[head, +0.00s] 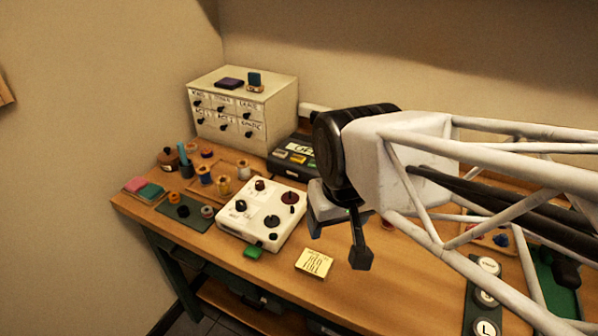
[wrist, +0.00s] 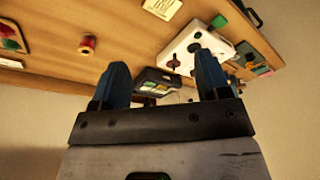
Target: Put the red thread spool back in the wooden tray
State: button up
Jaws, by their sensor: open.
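The red thread spool (wrist: 87,43) stands on the bare tabletop in the wrist view, beyond my fingertips and to their left. In the head view a small reddish thing (head: 388,223), seemingly the same spool, shows just right of my gripper, partly hidden. The wooden tray (head: 231,167) lies at the left of the table with several spools in it. My gripper (head: 338,242) is open and empty, above the table right of the white box. Its two blue fingers (wrist: 162,66) are apart in the wrist view, with nothing between them.
The white box with dark knobs (head: 263,213) stands between my gripper and the tray. A dark case (head: 291,160) and a labelled drawer cabinet (head: 242,108) are behind. A yellow card (head: 314,263) lies near the front edge. A green mat (head: 184,213) lies front left.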

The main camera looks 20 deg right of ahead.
jog(key=shift+o, duration=0.4)
jog(key=w+d+f+m, duration=0.3)
jog(key=w+d+f, duration=0.1)
jog(key=d, duration=0.3)
jog(key=w+d+f+m+h, duration=0.1)
jog(key=w+d+f+m, duration=0.2)
jog(key=d+f, duration=0.3)
jog(key=w+d+f+m+h, duration=0.1)
jog(key=w+d+f, duration=0.4)
jog(key=d, duration=0.5)
jog(key=shift+w+d+m, duration=0.15)
jog(key=shift+w+m, duration=0.35)
jog(key=shift+m, duration=0.4)
jog(key=shift+f, duration=0.1)
jog(key=shift+x, duration=1.2)
jog(key=shift+f, duration=0.15)
